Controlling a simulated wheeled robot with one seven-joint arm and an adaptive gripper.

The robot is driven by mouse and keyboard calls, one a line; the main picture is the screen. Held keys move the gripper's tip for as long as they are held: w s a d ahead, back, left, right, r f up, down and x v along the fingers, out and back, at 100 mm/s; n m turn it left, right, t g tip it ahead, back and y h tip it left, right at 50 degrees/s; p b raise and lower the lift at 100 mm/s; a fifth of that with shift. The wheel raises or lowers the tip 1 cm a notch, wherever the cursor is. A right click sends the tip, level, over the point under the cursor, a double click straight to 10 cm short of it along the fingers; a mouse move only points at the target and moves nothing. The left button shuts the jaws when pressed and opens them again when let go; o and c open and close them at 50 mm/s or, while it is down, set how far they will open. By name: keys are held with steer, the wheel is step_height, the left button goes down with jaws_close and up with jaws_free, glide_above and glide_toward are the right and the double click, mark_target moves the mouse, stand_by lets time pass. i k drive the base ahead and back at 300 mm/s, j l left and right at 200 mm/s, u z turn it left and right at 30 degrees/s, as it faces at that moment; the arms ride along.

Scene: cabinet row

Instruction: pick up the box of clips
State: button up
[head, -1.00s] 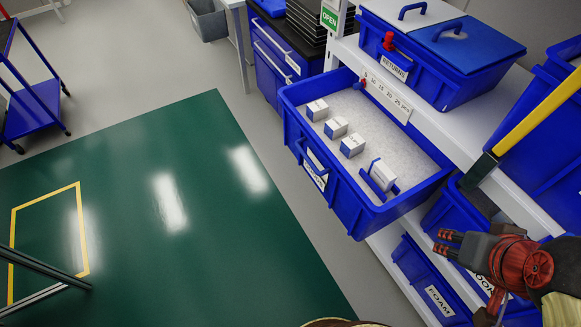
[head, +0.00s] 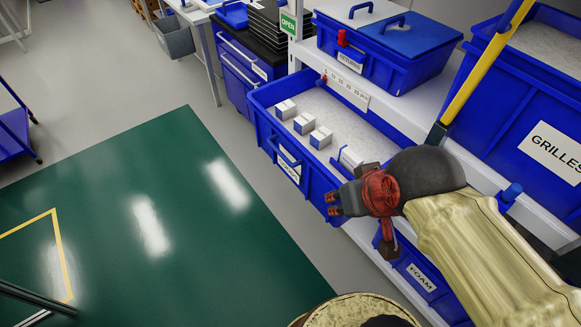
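Several small white-and-blue boxes stand in a row in a pulled-out blue bin (head: 262,128) with a pale, grainy floor. There is a far box (head: 286,109), a second box (head: 304,123), a third box (head: 320,138) and a near box (head: 349,158).
A lidded blue returns bin (head: 400,62) stands on the white shelf above. A grilles bin (head: 530,140) is at right, with a yellow bar (head: 485,65) before it. A foam bin (head: 420,275) is below.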

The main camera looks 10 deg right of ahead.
mark_target(322, 136)
steer(key=i+j, duration=0.25)
steer(key=i, duration=0.15)
steer(key=i+j, duration=0.2)
steer(key=i, duration=0.25)
steer(key=i+j, duration=0.25)
steer(key=i, duration=0.15)
steer(key=i+j, duration=0.25)
steer(key=i, duration=0.2)
steer(key=i+j+z, duration=0.2)
steer(key=i+j, duration=0.35)
steer(key=i, duration=0.25)
steer(key=i+j+z, duration=0.15)
steer(key=i+j, duration=0.55)
steer(key=i+z, duration=0.1)
steer(key=z, duration=4)
steer(key=i+l, duration=0.3)
steer(key=i, duration=0.15)
